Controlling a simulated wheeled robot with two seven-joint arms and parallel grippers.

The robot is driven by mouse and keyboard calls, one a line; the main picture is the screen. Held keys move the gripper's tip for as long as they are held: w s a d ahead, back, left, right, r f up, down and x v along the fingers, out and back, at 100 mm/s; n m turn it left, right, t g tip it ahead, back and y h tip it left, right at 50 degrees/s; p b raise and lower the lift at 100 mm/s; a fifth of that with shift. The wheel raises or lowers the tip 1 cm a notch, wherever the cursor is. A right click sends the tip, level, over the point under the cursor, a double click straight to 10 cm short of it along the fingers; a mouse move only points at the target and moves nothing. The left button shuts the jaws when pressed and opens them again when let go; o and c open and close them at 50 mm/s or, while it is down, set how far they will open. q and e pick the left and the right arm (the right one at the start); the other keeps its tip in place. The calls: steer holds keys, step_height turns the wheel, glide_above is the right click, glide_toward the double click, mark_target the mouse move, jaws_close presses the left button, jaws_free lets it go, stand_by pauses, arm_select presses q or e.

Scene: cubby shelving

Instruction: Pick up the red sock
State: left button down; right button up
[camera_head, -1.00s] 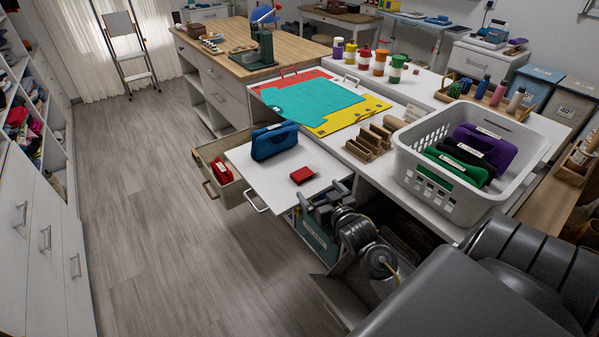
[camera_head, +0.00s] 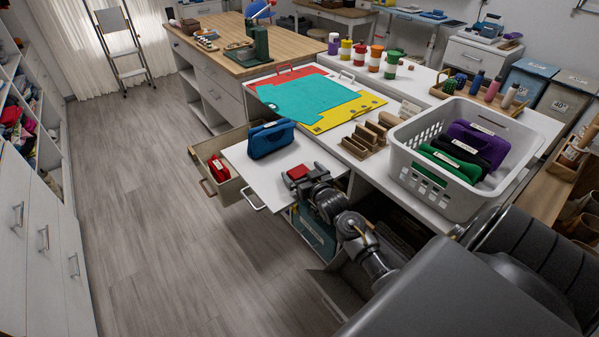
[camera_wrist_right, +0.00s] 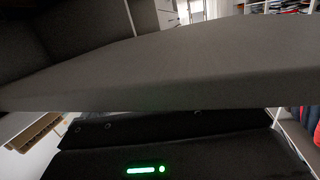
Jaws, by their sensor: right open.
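A small folded red item, which looks like the red sock (camera_head: 297,171), lies on the white pull-out board. My right gripper (camera_head: 304,178) is at the sock in the head view, with its fingers open around the sock's near side. Its fingers partly cover the sock. I cannot tell whether they touch it. The right wrist view shows mostly a wide dark surface and no sock. My left gripper is not in view.
A blue pouch (camera_head: 270,139) stands on the board (camera_head: 254,177), left of the sock. An open drawer (camera_head: 231,190) beside it holds a red pouch (camera_head: 219,168). A white basket (camera_head: 425,193) with several pouches stands right. Wooden holders (camera_head: 366,137) sit behind. The left floor is clear.

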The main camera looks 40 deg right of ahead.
steer(key=c, duration=0.8)
steer(key=shift+c, duration=0.3)
steer(key=shift+r, duration=0.5)
steer(key=s+r, duration=0.1)
steer(key=r, duration=0.1)
steer(key=s+a+r, duration=0.1)
steer(key=r, duration=0.1)
steer(key=s+a+r, duration=0.1)
steer(key=r, duration=0.2)
steer(key=shift+s+a+b, duration=0.1)
steer(key=shift+s+b, duration=0.15)
steer(key=shift+b, duration=0.05)
steer(key=s+a+r, duration=0.5)
steer(key=s, duration=0.3)
steer(key=shift+s+b, duration=0.25)
steer(key=shift+b, duration=0.15)
